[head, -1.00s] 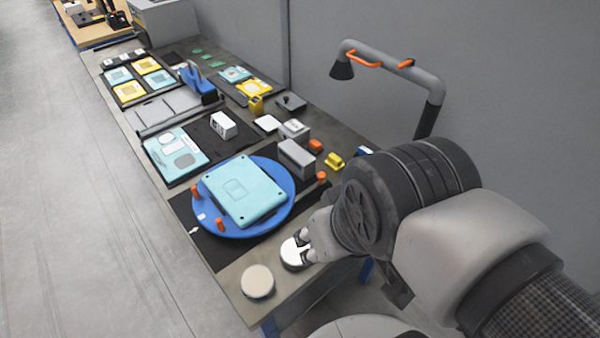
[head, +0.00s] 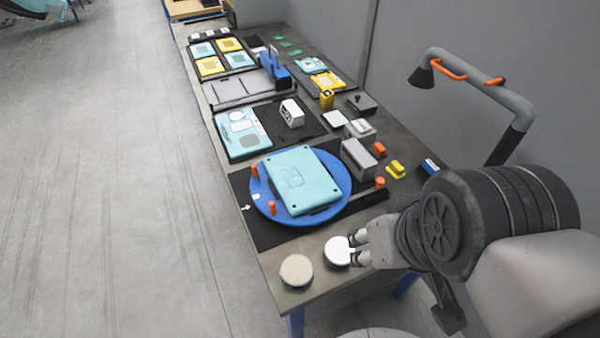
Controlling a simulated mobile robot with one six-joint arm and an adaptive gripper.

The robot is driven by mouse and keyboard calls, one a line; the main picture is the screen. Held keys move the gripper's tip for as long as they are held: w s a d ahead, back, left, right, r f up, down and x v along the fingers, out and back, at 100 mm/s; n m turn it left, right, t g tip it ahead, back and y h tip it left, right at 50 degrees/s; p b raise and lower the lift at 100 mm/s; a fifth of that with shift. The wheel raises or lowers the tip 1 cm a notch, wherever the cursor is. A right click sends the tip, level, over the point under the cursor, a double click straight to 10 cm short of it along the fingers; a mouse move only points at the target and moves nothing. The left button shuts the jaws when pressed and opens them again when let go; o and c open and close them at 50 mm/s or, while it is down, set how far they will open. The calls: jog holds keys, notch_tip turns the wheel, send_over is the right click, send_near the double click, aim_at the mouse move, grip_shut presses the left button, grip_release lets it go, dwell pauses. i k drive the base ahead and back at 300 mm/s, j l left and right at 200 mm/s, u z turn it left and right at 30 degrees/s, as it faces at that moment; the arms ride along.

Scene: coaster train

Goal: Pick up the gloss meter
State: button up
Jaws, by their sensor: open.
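My gripper (head: 354,248) is open and empty at the near right end of the workbench. Its fingertips are at the right edge of a white-topped disc (head: 336,252); I cannot tell whether they touch it. No readable label marks the gloss meter. A small white boxy device (head: 292,112) with a dark-marked face stands on a black mat further up the bench, well away from my gripper, and may be it. A grey-and-white box (head: 360,130) and a larger grey box (head: 358,158) stand to its right.
A blue turntable (head: 262,205) carrying a teal panel (head: 303,181) and orange posts lies between my gripper and the white device. A beige disc (head: 296,270) sits near the front corner. A grey lamp arm (head: 520,105) arches at right. Open floor lies left.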

aim_at(291, 114)
jog(key=j, duration=0.7)
jog(key=i+j+z, duration=0.15)
jog(key=j, duration=0.3)
jog(key=i+j+z, duration=0.1)
jog(key=j, duration=0.35)
jog(key=i+j+z, duration=0.15)
jog(key=j, duration=0.35)
jog(key=i+j+z, duration=0.1)
jog(key=j, duration=0.4)
jog(key=i+j+z, duration=0.15)
jog(key=j, duration=0.35)
jog(key=i+l+z, duration=0.1)
jog(key=i, duration=0.3)
jog(key=i+l+z, duration=0.1)
jog(key=i, duration=0.3)
